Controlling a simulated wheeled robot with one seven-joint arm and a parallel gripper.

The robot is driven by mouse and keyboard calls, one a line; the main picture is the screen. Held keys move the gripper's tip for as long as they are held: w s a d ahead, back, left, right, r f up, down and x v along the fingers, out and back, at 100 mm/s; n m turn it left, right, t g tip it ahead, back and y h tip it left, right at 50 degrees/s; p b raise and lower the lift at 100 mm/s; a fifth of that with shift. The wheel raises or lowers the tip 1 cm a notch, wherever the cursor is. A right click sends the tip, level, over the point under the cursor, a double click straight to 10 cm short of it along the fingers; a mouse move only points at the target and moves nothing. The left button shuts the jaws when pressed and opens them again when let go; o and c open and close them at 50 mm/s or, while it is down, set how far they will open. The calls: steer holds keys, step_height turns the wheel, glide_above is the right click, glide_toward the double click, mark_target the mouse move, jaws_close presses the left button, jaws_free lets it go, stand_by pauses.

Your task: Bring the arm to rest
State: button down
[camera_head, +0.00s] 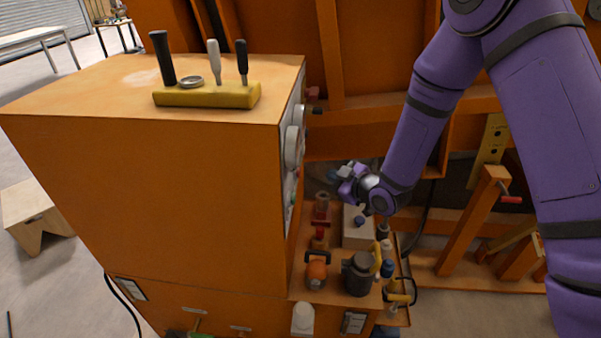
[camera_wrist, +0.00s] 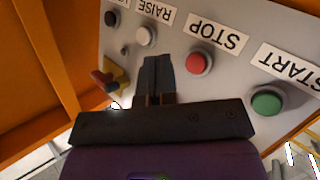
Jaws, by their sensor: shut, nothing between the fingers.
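My purple arm reaches down from the upper right in the head view, and my gripper (camera_head: 343,175) is at the right side of the orange cabinet (camera_head: 150,180). In the wrist view my gripper (camera_wrist: 157,60) is shut and empty, with its dark fingers together. The fingers point at a grey control panel (camera_wrist: 125,42). On the panel are a red button (camera_wrist: 199,62) under a STOP label, a green button (camera_wrist: 267,101) by a START label, and a white button (camera_wrist: 146,35) by a RAISE label. I cannot tell whether the fingertips touch the panel.
A yellow tool holder (camera_head: 205,95) with several handles stands on the cabinet top. Below my gripper, a shelf holds a white box (camera_head: 357,228), a dark canister (camera_head: 357,273) and several tools. Orange beams (camera_head: 470,225) stand behind my arm. Open floor (camera_head: 60,285) lies at the left.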

steer(key=s+d+r+m+h, duration=0.2)
steer(key=d+r+m+h, duration=0.15)
steer(key=d+r, duration=0.65)
steer(key=s+d+r+m+h, duration=0.3)
steer(key=d+r+h, duration=0.3)
steer(key=r, duration=0.6)
steer(key=s+d+r+m+g, duration=0.1)
steer(key=s+d+r+m, duration=0.1)
steer(key=s, duration=0.7)
steer(key=s+d+r+m+g, duration=0.2)
steer(key=s+d+r+m, duration=0.1)
steer(key=s, duration=0.7)
steer(key=s+d+r+m+g, duration=0.2)
steer(key=s+d+r, duration=0.3)
steer(key=s, duration=0.5)
steer(key=shift+d+m+h, duration=0.45)
steer(key=shift+d, duration=0.05)
steer(key=shift+w, duration=0.1)
